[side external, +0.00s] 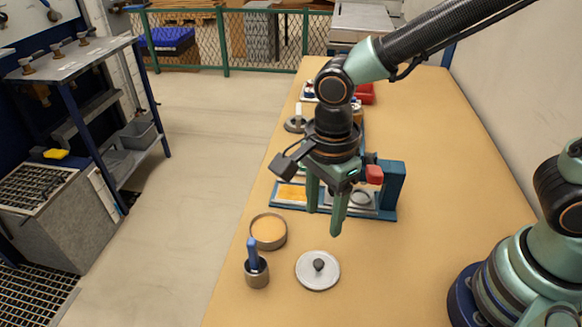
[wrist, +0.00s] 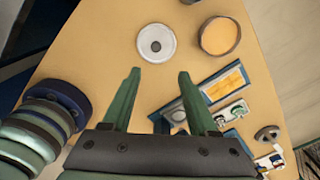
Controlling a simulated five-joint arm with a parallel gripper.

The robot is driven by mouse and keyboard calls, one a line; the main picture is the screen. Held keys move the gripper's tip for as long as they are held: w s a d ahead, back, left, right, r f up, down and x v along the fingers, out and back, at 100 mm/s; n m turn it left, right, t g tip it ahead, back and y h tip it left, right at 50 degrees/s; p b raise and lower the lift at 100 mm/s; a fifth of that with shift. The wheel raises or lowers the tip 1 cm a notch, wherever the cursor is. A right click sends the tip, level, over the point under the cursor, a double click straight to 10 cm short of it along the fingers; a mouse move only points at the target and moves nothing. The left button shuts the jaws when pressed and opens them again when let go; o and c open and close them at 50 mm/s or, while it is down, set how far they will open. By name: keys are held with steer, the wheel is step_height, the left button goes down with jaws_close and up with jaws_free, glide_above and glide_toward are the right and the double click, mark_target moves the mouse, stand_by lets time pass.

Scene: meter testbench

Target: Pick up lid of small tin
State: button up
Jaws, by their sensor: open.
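The lid (side external: 318,271) is a round light-grey disc with a dark knob in its middle. It lies flat on the table, in front of my gripper in the side view. In the wrist view the lid (wrist: 156,43) is beyond the fingertips, near the top centre. The small tin (side external: 268,231) is round and open, with a dark rim and a tan inside; it also shows in the wrist view (wrist: 219,36), right of the lid. My gripper (side external: 324,220) is open and empty above the table, its green fingers (wrist: 158,75) apart. It does not touch the lid.
A metal cup (side external: 257,276) with a blue-handled tool stands left of the lid, near the table edge. A blue-framed meter board (side external: 386,212) stands behind my gripper. A red bin (side external: 366,93) is farther back. The table (side external: 420,270) right of the lid is clear.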

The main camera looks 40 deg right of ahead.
glide_above(320, 262)
steer(key=f, duration=0.6)
steer(key=shift+w+d+f, duration=0.2)
steer(key=shift+w+f, duration=0.05)
steer(key=shift+w, duration=0.15)
steer(key=f, duration=0.2)
steer(key=s+f, duration=0.1)
steer(key=shift+a+f, duration=0.2)
steer(key=shift+f, duration=0.15)
steer(key=shift+w+f, duration=0.1)
steer(key=shift+f, duration=0.7)
jaws_close()
